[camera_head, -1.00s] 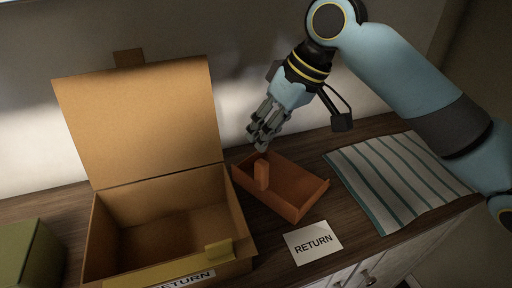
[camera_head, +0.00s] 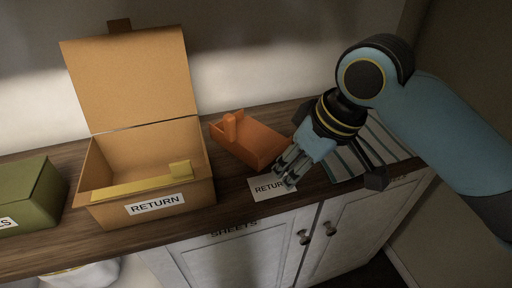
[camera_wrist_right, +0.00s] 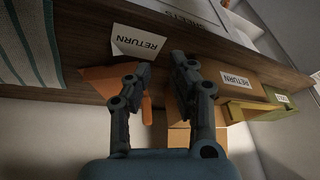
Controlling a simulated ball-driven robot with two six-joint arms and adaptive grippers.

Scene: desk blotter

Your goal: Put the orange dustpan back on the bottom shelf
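The orange dustpan (camera_head: 262,144) lies on the wooden counter, right of the open cardboard box, with its upright handle (camera_head: 230,127) at the far left end. My right gripper (camera_head: 287,178) is in front of the dustpan's near right corner, over the RETURN card. In the right wrist view its two fingers (camera_wrist_right: 156,75) are spread with nothing between them, and part of the dustpan (camera_wrist_right: 103,80) shows behind the left finger. My left gripper is not in view. No bottom shelf can be made out for certain.
The open cardboard box (camera_head: 100,203) has a RETURN label. A green box (camera_head: 45,200) stands at far left. A striped cloth (camera_head: 345,165) lies behind my right gripper. The RETURN card (camera_head: 262,190) is on the counter's front. White cabinet doors (camera_head: 340,225) are below.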

